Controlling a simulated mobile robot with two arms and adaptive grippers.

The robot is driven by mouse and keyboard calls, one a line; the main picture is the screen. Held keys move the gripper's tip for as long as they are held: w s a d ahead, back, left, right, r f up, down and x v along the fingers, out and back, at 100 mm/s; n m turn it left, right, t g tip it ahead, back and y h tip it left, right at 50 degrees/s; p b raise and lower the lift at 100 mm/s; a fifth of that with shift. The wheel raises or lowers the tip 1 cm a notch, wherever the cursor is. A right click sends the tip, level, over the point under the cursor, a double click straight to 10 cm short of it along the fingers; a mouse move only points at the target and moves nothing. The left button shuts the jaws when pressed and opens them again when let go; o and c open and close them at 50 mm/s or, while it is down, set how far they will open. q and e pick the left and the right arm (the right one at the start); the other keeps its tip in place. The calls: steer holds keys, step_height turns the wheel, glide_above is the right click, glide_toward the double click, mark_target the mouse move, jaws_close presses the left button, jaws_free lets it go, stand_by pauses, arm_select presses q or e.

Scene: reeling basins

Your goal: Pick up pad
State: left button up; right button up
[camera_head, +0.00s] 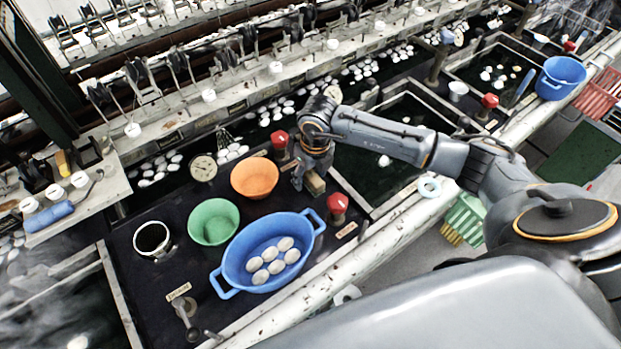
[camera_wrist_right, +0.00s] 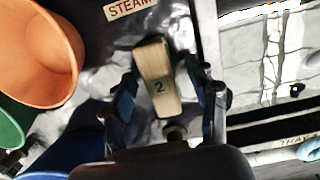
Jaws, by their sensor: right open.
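A pale wooden block marked "2", which I take to be the pad (camera_wrist_right: 156,78), lies on the dark counter in the right wrist view. It also shows as a small tan piece in the head view (camera_head: 315,183). My right gripper (camera_wrist_right: 169,88) is open, with one finger on each side of the block and a gap at both sides. In the head view my right gripper (camera_head: 306,178) points down beside the orange bowl and partly hides the block. I cannot tell how high the fingertips are above the counter. My left gripper is not in view.
An orange bowl (camera_head: 254,178), a green bowl (camera_head: 213,222) and a blue basin (camera_head: 232,272) holding several white cocoons stand left of the gripper. Red knobs (camera_head: 337,203) (camera_head: 280,140) rise close by. A white pipe (camera_head: 375,245) edges the counter. A blue roll (camera_head: 49,216) lies on the left shelf.

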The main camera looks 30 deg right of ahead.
mark_target(310, 173)
steer(key=shift+f, duration=0.1)
stand_by(0.3)
jaws_close()
steer(key=shift+r+p, duration=0.4)
step_height(310, 173, up, 2)
steer(key=shift+r+b, duration=0.2)
steer(key=shift+b, duration=1.05)
steer(key=s+a+r+b, duration=0.3)
steer(key=s+r, duration=0.7)
steer(key=s, duration=0.3)
steer(key=shift+s+r, duration=0.2)
steer(key=shift+s, duration=0.2)
